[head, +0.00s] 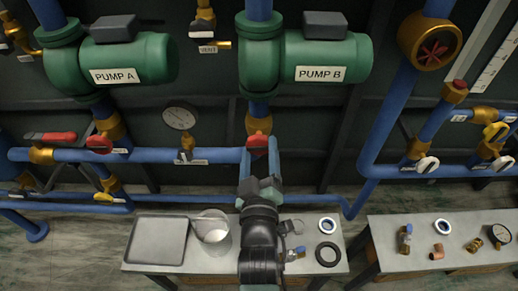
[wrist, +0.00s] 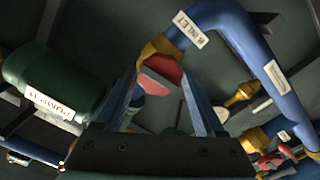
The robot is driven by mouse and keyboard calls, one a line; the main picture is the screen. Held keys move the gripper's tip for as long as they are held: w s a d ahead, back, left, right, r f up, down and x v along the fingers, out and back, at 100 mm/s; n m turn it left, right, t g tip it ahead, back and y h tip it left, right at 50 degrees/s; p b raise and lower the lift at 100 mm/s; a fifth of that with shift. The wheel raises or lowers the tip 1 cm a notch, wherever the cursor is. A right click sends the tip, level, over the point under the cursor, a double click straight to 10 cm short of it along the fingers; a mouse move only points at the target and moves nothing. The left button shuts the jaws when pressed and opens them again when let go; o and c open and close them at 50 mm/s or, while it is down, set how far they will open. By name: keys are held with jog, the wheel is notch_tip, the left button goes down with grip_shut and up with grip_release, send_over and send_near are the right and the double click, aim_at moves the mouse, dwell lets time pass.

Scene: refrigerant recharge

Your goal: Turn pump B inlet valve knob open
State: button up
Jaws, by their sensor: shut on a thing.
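The red pump B inlet valve knob (head: 258,140) sits on a brass valve body below the green pump B (head: 322,57). My gripper (head: 259,150) reaches up from below to the knob. In the wrist view my gripper (wrist: 162,80) has one blue finger on each side of the knob and is shut on it. The fingertips partly hide the knob's sides.
Blue pipes (head: 205,155) run left and right of the knob. A gauge (head: 179,118) and pump A's red knob (head: 99,144) are to the left. Below stands a bench with a tray (head: 158,240), a silver pot (head: 212,232) and a black ring (head: 328,254).

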jog(key=shift+r+n+p, duration=0.2)
jog(key=shift+n+p, duration=0.35)
jog(key=shift+n, duration=0.45)
jog(key=shift+f+n, duration=0.15)
jog(key=shift+n, duration=0.55)
jog(key=shift+n+p, duration=0.7)
jog(key=shift+p, duration=0.1)
jog(key=shift+n+p, duration=0.35)
jog(key=shift+n, duration=1.15)
jog(key=n, duration=0.4)
jog(key=shift+n+p, duration=0.3)
